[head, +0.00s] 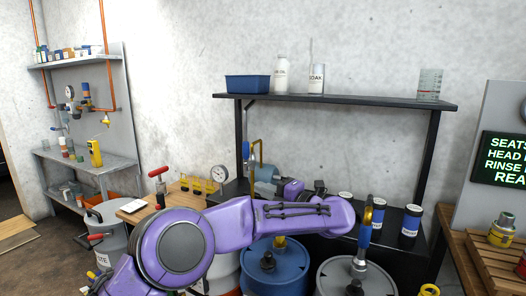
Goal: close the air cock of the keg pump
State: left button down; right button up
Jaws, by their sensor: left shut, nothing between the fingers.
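A pump tube with a blue grip (366,226) and a yellow part at its top stands on the grey drum (340,278). A grey-blue pump body (266,173) with a yellow upright pipe (258,152) stands behind my left forearm. I cannot tell which belongs to the keg pump, and I cannot make out its air cock. My purple left arm reaches across the middle; its wrist is folded back beyond the forearm. The left gripper (265,188) is small, partly hidden and shut on nothing, close to the pump body. My right gripper is out of view.
A black shelf (370,101) holds a blue bin (247,84) and bottles. A blue drum (280,262) is below my forearm. A wooden bench with yellow fittings (197,186) and a gauge (219,173) is left.

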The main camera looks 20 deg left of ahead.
aim_at(245, 145)
jog(key=i, duration=0.85)
jog(key=u, duration=0.05)
